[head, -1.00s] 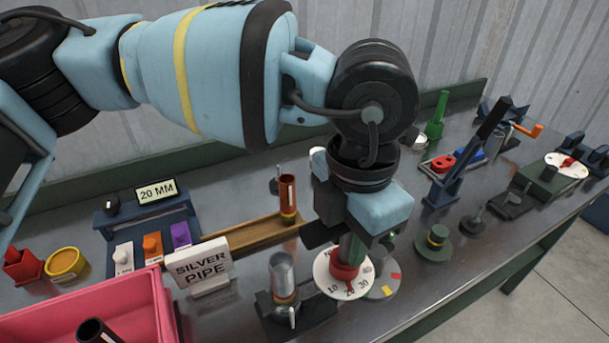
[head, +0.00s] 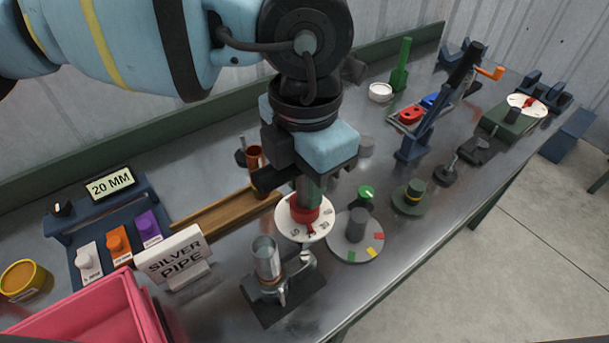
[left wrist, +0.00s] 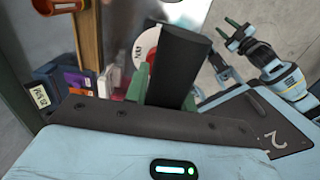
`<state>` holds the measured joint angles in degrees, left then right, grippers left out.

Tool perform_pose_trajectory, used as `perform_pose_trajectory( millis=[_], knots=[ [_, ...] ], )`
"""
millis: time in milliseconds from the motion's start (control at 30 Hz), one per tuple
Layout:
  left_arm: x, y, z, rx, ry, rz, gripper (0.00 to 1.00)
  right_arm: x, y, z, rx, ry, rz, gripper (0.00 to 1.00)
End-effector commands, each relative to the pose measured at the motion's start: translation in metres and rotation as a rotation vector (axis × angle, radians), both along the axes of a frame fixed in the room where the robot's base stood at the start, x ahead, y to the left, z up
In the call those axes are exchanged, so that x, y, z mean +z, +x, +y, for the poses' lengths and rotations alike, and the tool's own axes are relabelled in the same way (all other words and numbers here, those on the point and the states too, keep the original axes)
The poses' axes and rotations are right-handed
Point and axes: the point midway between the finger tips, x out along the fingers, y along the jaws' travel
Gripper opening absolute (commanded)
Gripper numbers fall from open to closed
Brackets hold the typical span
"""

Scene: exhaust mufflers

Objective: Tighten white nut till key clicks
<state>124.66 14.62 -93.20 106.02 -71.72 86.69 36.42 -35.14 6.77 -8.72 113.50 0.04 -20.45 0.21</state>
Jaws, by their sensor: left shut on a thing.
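My left gripper (head: 311,190) is shut on the key, which has a red hub (head: 305,216) and a round white numbered dial (head: 292,222). The key hangs above the bench, just behind a silver pipe (head: 266,258) standing upright in a dark clamp base (head: 275,298). In the left wrist view the green fingers (left wrist: 165,85) grip the key's dark handle (left wrist: 182,62), with the dial (left wrist: 146,47) beyond. I cannot make out a white nut; the key hides part of the clamp area. My right gripper (left wrist: 238,33) shows open and empty in the left wrist view.
A grey disc with coloured marks (head: 355,238) and a green hat-shaped part (head: 411,197) stand right of the key. A "SILVER PIPE" sign (head: 175,258) and pink bin (head: 85,315) are at front left. A wooden channel (head: 225,222) lies behind the sign.

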Motion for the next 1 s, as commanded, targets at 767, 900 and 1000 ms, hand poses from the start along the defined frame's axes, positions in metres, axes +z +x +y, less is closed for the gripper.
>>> perform_pose_trajectory(
  millis=[767,900,1000],
  knots=[
    [-0.051,0.0,0.0,-0.06,0.0,0.001,0.02,-0.017,-0.01,0.003,-0.006,0.006,0.032,0.36],
    [-0.054,0.0,0.0,-0.059,0.001,0.001,0.02,-0.017,-0.009,0.003,-0.006,0.006,0.031,0.36],
    [-0.054,0.0,0.0,-0.059,0.001,-0.001,0.02,-0.016,-0.009,0.003,-0.006,0.006,0.03,0.36]
  ],
)
